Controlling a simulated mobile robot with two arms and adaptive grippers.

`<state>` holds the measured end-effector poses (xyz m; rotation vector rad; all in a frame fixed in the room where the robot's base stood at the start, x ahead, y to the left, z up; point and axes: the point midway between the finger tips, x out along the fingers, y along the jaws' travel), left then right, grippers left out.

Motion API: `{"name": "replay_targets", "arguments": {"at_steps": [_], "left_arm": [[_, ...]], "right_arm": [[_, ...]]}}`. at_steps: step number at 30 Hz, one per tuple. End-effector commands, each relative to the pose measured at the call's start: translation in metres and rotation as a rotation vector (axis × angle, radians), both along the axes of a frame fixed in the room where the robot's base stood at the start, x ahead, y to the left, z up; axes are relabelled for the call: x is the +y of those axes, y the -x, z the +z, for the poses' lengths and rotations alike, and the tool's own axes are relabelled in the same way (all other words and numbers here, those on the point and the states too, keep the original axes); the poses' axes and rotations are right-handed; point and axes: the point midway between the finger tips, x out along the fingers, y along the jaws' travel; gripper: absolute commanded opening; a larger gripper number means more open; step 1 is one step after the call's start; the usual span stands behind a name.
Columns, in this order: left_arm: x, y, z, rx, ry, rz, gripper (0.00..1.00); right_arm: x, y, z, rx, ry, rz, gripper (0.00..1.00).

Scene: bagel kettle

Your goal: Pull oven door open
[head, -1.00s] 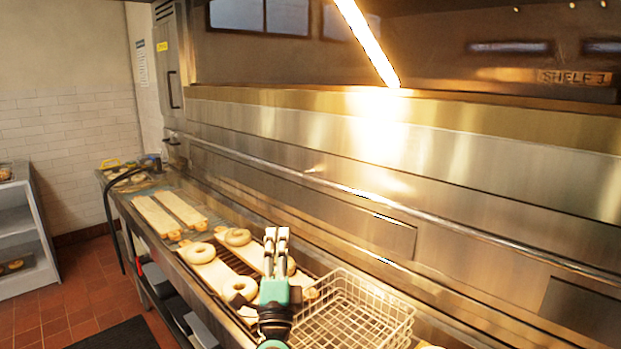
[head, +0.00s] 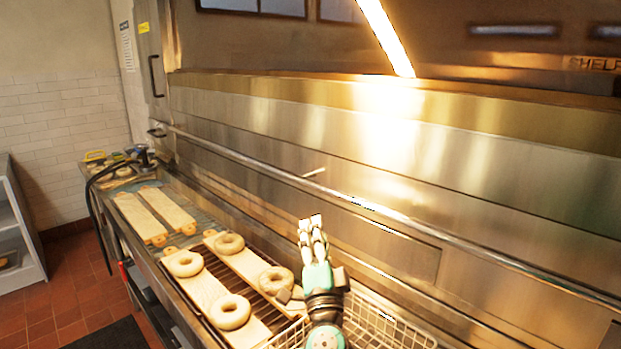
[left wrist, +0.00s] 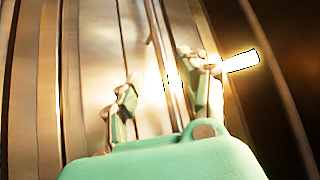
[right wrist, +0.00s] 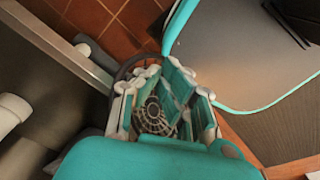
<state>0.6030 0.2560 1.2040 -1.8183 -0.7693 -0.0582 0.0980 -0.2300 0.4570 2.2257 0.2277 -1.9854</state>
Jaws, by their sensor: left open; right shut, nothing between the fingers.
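The oven's wide stainless front (head: 420,170) fills the right of the head view. My left gripper (head: 310,220) is raised in front of the oven, below the bar in the picture. The left wrist view shows its fingers (left wrist: 160,80) spread apart and empty, facing the steel front, with the bar (left wrist: 168,60) between them in the picture; contact cannot be told. My right gripper (right wrist: 165,105) is shut and empty, pointing down toward the floor; it is not in the head view.
A counter under the oven holds boards with bagels (head: 230,310), empty-looking boards (head: 150,215) and a wire basket (head: 375,325) below my left gripper. A hose (head: 92,205) hangs at the far end. Open tiled floor (head: 75,280) lies left.

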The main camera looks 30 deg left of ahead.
Motion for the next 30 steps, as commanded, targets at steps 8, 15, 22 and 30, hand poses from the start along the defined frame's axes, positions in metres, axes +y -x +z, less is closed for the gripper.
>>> {"name": "replay_targets", "arguments": {"at_steps": [8, 15, 22, 30], "left_arm": [[0.031, -0.049, 0.030, 0.000, -0.003, 0.006, 0.44], [0.055, -0.088, 0.048, 0.001, -0.003, 0.004, 0.44], [0.068, -0.112, 0.057, 0.002, -0.001, 0.003, 0.44], [0.072, -0.117, 0.059, 0.002, 0.000, 0.002, 0.44]], "right_arm": [[-0.021, 0.041, 0.024, 0.061, 0.027, 0.005, 0.00], [-0.005, 0.003, 0.038, 0.002, 0.005, -0.001, 0.00], [0.003, -0.001, 0.042, -0.003, -0.004, -0.003, 0.00], [-0.003, 0.019, 0.042, 0.028, 0.005, 0.000, 0.00]]}}
